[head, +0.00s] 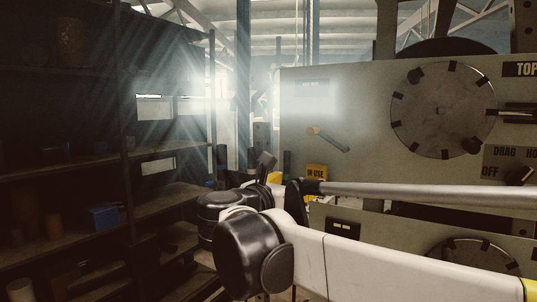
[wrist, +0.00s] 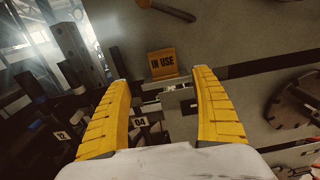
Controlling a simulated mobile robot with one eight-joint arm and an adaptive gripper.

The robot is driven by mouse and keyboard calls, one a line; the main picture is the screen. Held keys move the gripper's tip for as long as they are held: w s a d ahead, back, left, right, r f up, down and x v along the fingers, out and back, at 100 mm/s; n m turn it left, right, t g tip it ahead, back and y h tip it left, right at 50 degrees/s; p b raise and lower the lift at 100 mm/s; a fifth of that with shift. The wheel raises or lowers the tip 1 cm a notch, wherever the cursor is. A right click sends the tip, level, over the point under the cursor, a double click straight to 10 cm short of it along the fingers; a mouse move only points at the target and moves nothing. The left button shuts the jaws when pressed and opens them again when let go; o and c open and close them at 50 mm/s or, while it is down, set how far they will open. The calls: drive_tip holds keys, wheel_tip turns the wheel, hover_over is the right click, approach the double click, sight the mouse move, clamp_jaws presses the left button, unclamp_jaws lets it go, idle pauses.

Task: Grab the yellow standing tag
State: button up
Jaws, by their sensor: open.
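The yellow standing tag (wrist: 163,63) reads "IN USE" and stands upright in the wrist view, against the grey machine panel. It also shows in the head view (head: 316,174), partly hidden behind my arm. My gripper (wrist: 160,85) is open, with its two yellow ribbed fingers spread wide. The tag appears between the fingertips in the picture and beyond them, with nothing held.
A grey machine panel (head: 350,95) with a round dial (head: 443,109) stands on the right. Dark shelves (head: 165,202) with a blue box (head: 104,216) stand on the left. Black cylinders (wrist: 70,72) and number plates (wrist: 141,122) lie left of and below the tag.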

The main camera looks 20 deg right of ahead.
sight(316, 167)
drive_tip(key=x, duration=0.3)
drive_tip(key=r+p+x, duration=0.1)
drive_tip(key=x, duration=0.2)
drive_tip(key=shift+r, duration=0.15)
drive_tip(key=d+p, duration=0.1)
drive_tip(key=w+d, duration=0.1)
drive_tip(key=w+d+p, duration=0.1)
drive_tip(key=d, duration=0.1)
drive_tip(key=shift+r+p, duration=0.3)
drive_tip(key=shift+r, duration=0.1)
drive_tip(key=shift+w+f, duration=0.15)
drive_tip(key=shift+w, duration=0.15)
drive_tip(key=shift+s, duration=0.15)
drive_tip(key=c, duration=1.1)
